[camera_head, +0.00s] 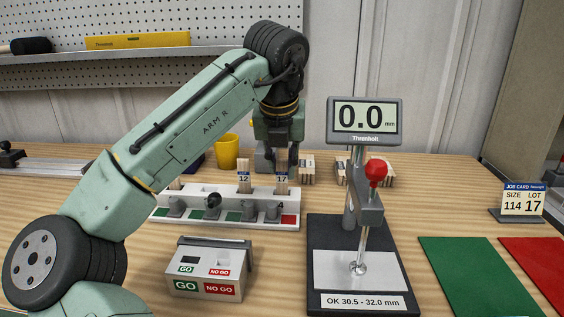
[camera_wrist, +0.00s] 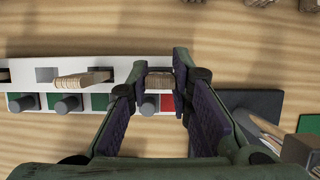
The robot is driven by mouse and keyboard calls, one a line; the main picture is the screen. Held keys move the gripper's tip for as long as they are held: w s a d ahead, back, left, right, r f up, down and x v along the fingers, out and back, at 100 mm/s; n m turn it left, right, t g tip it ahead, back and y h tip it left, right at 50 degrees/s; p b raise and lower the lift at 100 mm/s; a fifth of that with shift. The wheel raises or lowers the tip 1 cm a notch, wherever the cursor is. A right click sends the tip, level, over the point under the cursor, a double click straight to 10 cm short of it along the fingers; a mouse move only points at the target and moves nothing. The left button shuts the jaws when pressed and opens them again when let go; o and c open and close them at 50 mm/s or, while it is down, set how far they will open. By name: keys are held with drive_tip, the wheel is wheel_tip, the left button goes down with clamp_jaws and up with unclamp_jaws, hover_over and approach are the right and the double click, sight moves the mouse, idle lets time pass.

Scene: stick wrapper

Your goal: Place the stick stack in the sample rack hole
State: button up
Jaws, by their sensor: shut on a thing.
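The stick stack labelled 17 (camera_head: 282,184) stands upright at the right end of the white sample rack (camera_head: 227,221). My gripper (camera_head: 283,158) is directly above it, pointing down, with its fingers at the stack's top. In the wrist view, the fingers of my gripper (camera_wrist: 160,68) lie on both sides of the stack's top end (camera_wrist: 160,83) and are shut on it. The stack is over the right end of the rack (camera_wrist: 122,72). Its lower end is hidden, so I cannot tell how deep it sits in the hole.
The stack labelled 12 (camera_head: 244,182) stands in the rack to the left, near an empty hole (camera_wrist: 47,75). A GO/NO GO block (camera_head: 208,270) is in front. A thickness gauge (camera_head: 364,122) reading 0.0 stands right. Loose stick bundles (camera_head: 307,169) and a yellow mug (camera_head: 227,152) are behind.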

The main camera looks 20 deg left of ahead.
drive_tip(key=o, duration=0.8)
drive_tip(key=shift+f, duration=0.1)
drive_tip(key=v, duration=1.2)
